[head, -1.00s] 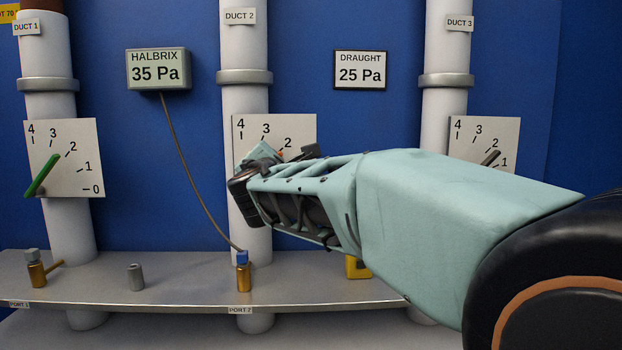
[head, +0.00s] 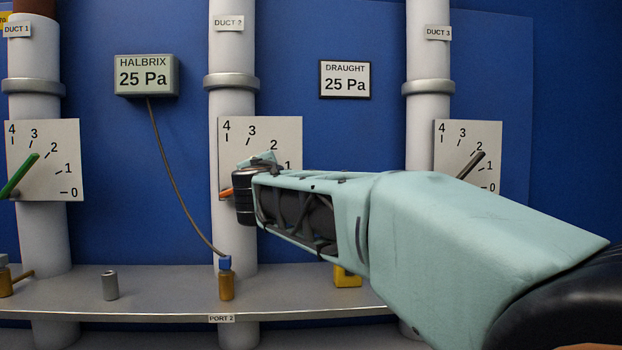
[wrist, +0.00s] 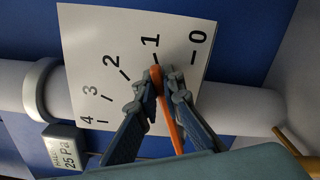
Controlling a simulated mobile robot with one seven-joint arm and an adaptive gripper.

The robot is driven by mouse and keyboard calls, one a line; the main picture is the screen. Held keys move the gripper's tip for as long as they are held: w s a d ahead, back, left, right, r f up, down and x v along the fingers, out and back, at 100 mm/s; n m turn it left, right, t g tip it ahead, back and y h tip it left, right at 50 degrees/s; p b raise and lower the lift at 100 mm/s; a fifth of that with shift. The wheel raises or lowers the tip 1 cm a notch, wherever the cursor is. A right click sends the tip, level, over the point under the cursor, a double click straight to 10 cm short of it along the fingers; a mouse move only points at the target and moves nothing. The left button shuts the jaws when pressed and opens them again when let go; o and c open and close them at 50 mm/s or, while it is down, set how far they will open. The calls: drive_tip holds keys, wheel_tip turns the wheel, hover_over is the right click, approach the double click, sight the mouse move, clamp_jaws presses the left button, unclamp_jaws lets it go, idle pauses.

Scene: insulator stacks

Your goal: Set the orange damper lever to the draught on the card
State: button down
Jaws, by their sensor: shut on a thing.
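The orange damper lever (wrist: 170,115) is on the white dial plate (head: 262,128) of the middle duct, DUCT 2. In the wrist view its tip lies close to the 1 mark. My gripper (wrist: 166,80) has one finger on each side of the lever and is shut on it. In the head view my gripper (head: 258,162) covers most of the lever and the lower dial marks; only an orange end shows at its left. The DRAUGHT card (head: 345,79) reads 25 Pa. The HALBRIX gauge (head: 146,75) also reads 25 Pa.
A green lever (head: 20,175) is on the left dial and a dark lever (head: 470,166) on the right one. The gauge's hose runs to a blue-topped brass port (head: 226,282) on the shelf (head: 165,300). A grey cap (head: 110,285) and a yellow object (head: 346,276) stand there.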

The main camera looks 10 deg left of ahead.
sight(270, 128)
drive_tip(key=c, duration=2)
unclamp_jaws()
drive_tip(key=shift+c, duration=0.2)
drive_tip(key=shift+r, duration=0.1)
drive_tip(key=shift+r, duration=4.95)
